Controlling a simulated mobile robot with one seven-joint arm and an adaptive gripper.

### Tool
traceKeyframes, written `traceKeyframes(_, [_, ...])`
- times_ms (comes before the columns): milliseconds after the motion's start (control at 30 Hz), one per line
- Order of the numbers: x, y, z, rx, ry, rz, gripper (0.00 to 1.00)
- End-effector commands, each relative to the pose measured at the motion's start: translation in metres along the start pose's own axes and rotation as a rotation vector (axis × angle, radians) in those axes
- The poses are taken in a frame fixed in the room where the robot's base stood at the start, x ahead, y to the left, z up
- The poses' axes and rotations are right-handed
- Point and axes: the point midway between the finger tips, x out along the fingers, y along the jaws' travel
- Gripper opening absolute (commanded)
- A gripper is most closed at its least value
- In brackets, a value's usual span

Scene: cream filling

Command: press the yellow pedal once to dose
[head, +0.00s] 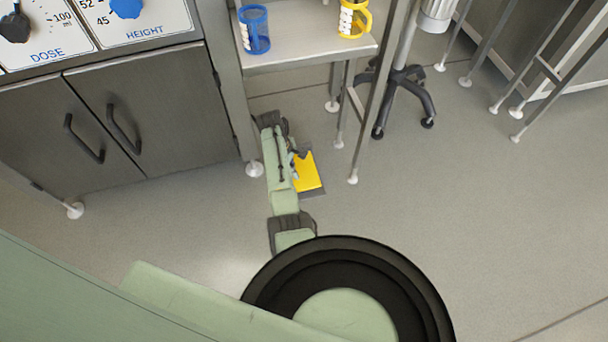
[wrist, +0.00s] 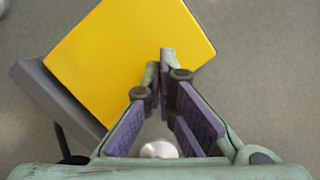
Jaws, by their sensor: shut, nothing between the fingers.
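The yellow pedal (head: 307,172) lies on the floor on a grey base, beside the cabinet and near the legs of the small table. In the wrist view its flat yellow plate (wrist: 130,55) fills the upper left, with the grey base (wrist: 60,95) showing along its lower left side. My gripper (wrist: 160,65) is shut and empty, its fingertips together over the lower right part of the plate. Whether the fingertips touch the plate cannot be told. In the head view my arm covers the pedal's left side, and the fingertips are hard to make out.
A metal cabinet (head: 150,110) with DOSE and HEIGHT dials stands at the left. A small table (head: 300,55) holds a blue mug (head: 254,29) and a yellow mug (head: 354,18). Its legs stand close behind the pedal. A wheeled stand (head: 404,95) is further right.

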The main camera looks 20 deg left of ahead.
Motion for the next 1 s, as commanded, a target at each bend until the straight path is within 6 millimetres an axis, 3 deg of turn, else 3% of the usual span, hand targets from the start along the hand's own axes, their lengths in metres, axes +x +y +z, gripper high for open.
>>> traceKeyframes(167, [-0.012, 0.001, -0.001, 0.0, 0.004, 0.003, 0.0])
traceKeyframes(533, [-0.068, 0.0, 0.0, 0.0, 0.001, 0.002, 0.0])
traceKeyframes(1000, [-0.075, 0.0, 0.0, 0.0, 0.0, 0.0, 0.0])
